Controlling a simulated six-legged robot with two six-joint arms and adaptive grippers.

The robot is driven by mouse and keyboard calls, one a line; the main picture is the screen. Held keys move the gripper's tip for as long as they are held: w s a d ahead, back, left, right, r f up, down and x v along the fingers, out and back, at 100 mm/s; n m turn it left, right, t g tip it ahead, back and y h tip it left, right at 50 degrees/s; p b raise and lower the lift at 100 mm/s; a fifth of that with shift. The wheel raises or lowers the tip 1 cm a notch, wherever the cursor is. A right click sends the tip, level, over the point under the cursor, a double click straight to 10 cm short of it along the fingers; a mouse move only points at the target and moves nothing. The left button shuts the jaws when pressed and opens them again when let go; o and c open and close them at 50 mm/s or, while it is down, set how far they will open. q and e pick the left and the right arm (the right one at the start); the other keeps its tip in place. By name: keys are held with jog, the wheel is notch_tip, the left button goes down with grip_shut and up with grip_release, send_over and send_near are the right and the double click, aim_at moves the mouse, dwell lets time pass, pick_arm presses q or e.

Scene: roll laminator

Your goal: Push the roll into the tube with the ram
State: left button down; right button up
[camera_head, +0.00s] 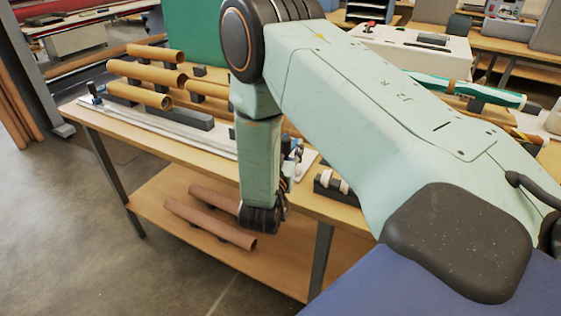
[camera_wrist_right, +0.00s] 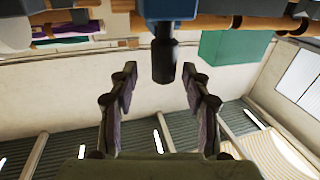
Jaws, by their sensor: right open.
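Several brown cardboard tubes (camera_head: 147,73) lie on dark cradles on the bench at left. I cannot tell which is the tube and which the roll. My right gripper is mostly hidden behind my own forearm in the head view, near the bench's front edge. In the right wrist view my right gripper (camera_wrist_right: 160,82) is open, its two fingers apart. A dark cylindrical knob (camera_wrist_right: 163,62) under a blue block (camera_wrist_right: 167,9) stands between and just beyond the fingers, perhaps part of the ram. Contact does not show. My left gripper is not in view.
A long pale rail (camera_head: 165,128) runs along the bench's front. More tubes (camera_head: 210,224) lie on the lower shelf (camera_head: 150,205). White rollers (camera_head: 332,182) sit in a dark holder at right. A green and white roll (camera_head: 440,83) lies behind my arm. The floor at left is clear.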

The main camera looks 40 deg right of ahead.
jog(key=v, duration=0.9)
jog(key=shift+a, duration=0.3)
jog(key=shift+s, duration=0.2)
jog(key=s+a+f+n+g+y+b, duration=0.1)
jog(key=s+a+f+n+g+y, duration=0.2)
jog(key=f, duration=0.5)
jog(key=s+a+f+n+y+b, duration=0.1)
jog(key=a+f+n+y, duration=0.15)
jog(key=f+y, duration=0.4)
jog(key=s+a+f+n+g+y+b, duration=0.2)
jog(key=s+a+f+g+b, duration=0.1)
jog(key=s+f, duration=0.5)
jog(key=s+a+f+n+g+y+b, duration=0.2)
jog(key=s+f, duration=0.7)
jog(key=s, duration=0.6)
jog(key=a+g+y+b, duration=0.1)
jog(key=g+b, duration=0.1)
jog(key=g, duration=0.1)
jog(key=shift+n, duration=0.35)
